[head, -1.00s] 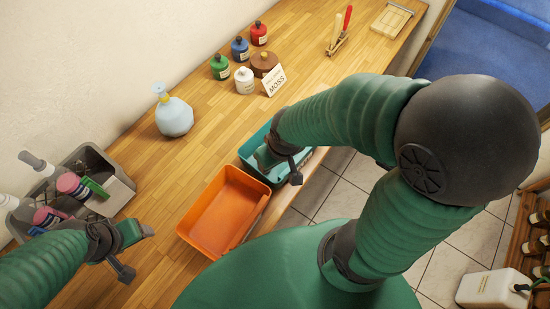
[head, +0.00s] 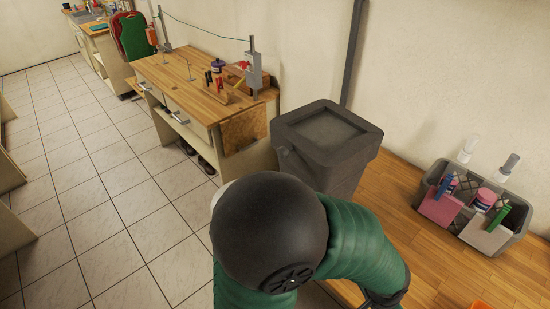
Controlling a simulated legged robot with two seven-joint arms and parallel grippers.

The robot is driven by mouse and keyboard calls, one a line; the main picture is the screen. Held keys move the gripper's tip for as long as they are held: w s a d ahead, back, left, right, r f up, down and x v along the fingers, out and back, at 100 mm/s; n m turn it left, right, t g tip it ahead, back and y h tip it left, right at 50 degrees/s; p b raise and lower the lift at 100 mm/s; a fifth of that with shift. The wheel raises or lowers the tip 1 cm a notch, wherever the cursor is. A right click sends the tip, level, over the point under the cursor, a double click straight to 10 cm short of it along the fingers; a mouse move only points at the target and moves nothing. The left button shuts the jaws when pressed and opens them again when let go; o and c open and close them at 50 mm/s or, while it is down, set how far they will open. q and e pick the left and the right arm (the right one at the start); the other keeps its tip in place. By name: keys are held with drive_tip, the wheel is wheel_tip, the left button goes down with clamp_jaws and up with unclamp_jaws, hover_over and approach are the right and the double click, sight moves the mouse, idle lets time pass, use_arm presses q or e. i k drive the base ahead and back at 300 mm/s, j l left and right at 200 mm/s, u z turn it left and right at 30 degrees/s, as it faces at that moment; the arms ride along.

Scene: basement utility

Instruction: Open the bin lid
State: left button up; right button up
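The bin (head: 318,178) is dark grey and stands left of the wooden counter, near the wall. Its lid (head: 328,131) is the same grey, with a recessed square top, and lies shut and level on the bin. My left arm, with its black round elbow and green sleeve, crosses in front of the bin's lower part and hides it. Only the dark wrist of my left gripper (head: 386,299) shows at the bottom edge, over the counter and apart from the lid. Its fingers are cut off, so opening cannot be judged. My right gripper is out of view.
A grey caddy (head: 507,241) with bottles and sponges stands on the counter (head: 405,240) at the right. A workbench (head: 185,85) with tools stands behind the bin at the left. The tiled floor (head: 95,185) at the left is clear.

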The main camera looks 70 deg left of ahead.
sight(329, 136)
drive_tip(key=u, duration=0.45)
drive_tip(key=k+u, duration=0.1)
drive_tip(key=u, duration=0.4)
drive_tip(key=j+u, duration=0.1)
drive_tip(key=u, duration=0.35)
drive_tip(key=k+j+u, duration=0.1)
drive_tip(key=u, duration=0.35)
